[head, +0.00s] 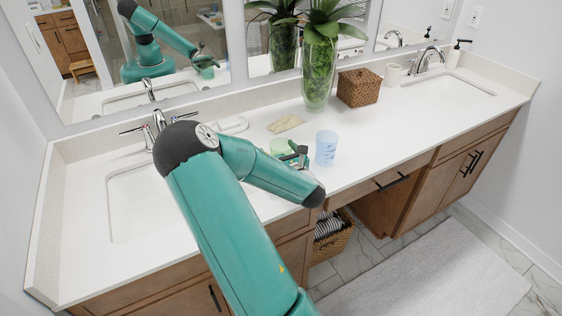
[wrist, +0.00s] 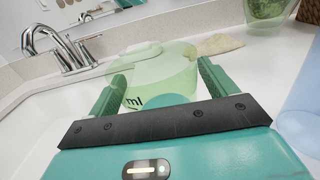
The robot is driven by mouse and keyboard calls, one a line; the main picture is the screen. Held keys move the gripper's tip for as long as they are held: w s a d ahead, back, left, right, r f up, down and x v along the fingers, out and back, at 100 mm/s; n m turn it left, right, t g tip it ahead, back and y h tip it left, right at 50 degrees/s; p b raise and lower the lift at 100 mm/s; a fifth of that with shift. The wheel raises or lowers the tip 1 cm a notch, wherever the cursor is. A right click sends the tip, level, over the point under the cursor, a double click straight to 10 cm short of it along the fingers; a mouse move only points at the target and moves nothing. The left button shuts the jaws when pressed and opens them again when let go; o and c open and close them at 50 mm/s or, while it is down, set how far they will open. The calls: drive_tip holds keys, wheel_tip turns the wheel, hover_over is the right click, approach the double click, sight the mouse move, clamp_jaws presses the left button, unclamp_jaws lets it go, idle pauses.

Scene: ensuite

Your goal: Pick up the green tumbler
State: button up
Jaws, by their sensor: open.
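The green tumbler (head: 279,147) is pale and translucent and stands on the white counter, partly hidden behind my arm in the head view. In the wrist view the green tumbler (wrist: 165,65) shows dark "ml" lettering and lies between and just beyond my fingers. My gripper (wrist: 160,88) is open, with one green finger on each side of the tumbler's near part. I cannot tell whether either finger touches it. In the head view my gripper (head: 300,156) is small and partly hidden by my arm, at the tumbler's right side.
A blue tumbler (head: 326,148) stands close on the right, also at the wrist view's right edge (wrist: 302,120). A beige cloth-like item (head: 285,123) and a white dish (head: 232,125) lie behind. A plant vase (head: 318,75) and wicker box (head: 358,87) stand farther back. A sink (head: 125,205) is left.

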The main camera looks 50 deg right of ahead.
drive_tip(key=c, duration=1.1)
drive_tip(key=shift+c, duration=0.2)
drive_tip(key=shift+w+d+r, duration=0.1)
drive_tip(key=shift+r, duration=0.15)
